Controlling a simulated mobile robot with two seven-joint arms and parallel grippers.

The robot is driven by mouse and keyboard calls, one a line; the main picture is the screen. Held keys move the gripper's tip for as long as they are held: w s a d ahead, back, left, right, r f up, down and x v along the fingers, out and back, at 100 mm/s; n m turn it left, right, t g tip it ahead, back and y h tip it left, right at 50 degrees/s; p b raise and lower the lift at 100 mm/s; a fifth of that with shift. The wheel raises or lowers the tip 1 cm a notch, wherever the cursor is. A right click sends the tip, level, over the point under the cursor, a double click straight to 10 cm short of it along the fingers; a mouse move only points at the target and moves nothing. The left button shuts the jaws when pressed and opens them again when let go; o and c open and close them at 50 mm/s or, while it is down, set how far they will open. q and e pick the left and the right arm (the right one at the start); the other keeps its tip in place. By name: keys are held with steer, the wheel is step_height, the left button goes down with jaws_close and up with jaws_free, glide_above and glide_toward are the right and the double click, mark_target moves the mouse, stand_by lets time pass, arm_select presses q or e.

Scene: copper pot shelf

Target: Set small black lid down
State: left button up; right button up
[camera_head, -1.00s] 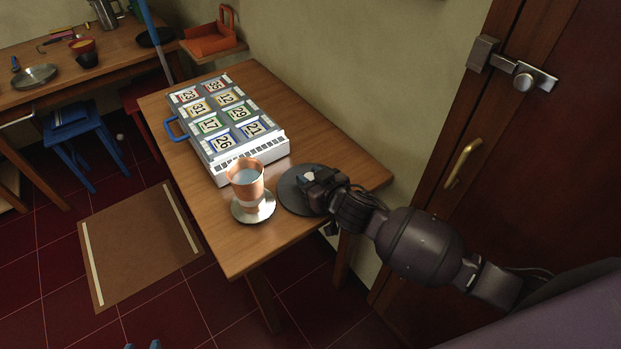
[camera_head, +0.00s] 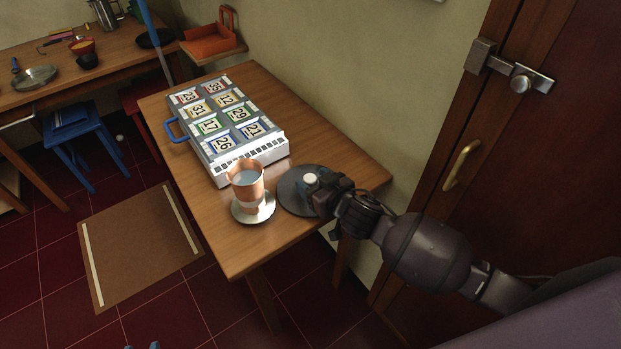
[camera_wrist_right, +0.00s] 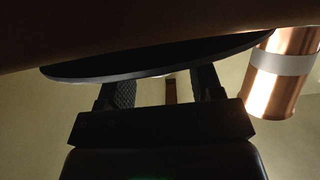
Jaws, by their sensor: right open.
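The small black lid (camera_head: 292,196) is a flat dark disc with a pale knob (camera_head: 311,179). It appears to lie flat on the wooden table (camera_head: 345,160), right of the copper cup. My right gripper (camera_head: 319,188) is open at the lid's right side, by the knob. In the right wrist view, which looks upside down, the lid's dark edge (camera_wrist_right: 150,62) runs close along the table surface. The open fingers (camera_wrist_right: 165,85) stand apart at the lid, their tips partly hidden by it. My left gripper is not in view.
The copper cup (camera_head: 246,185) stands on a saucer (camera_head: 240,214) close to the lid's left. A white case with numbered tiles (camera_head: 222,118) lies behind. Bare table extends behind and right of the lid. A wooden door (camera_head: 545,170) is at the right.

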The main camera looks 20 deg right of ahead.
steer(key=v, duration=1)
steer(key=shift+p, duration=0.4)
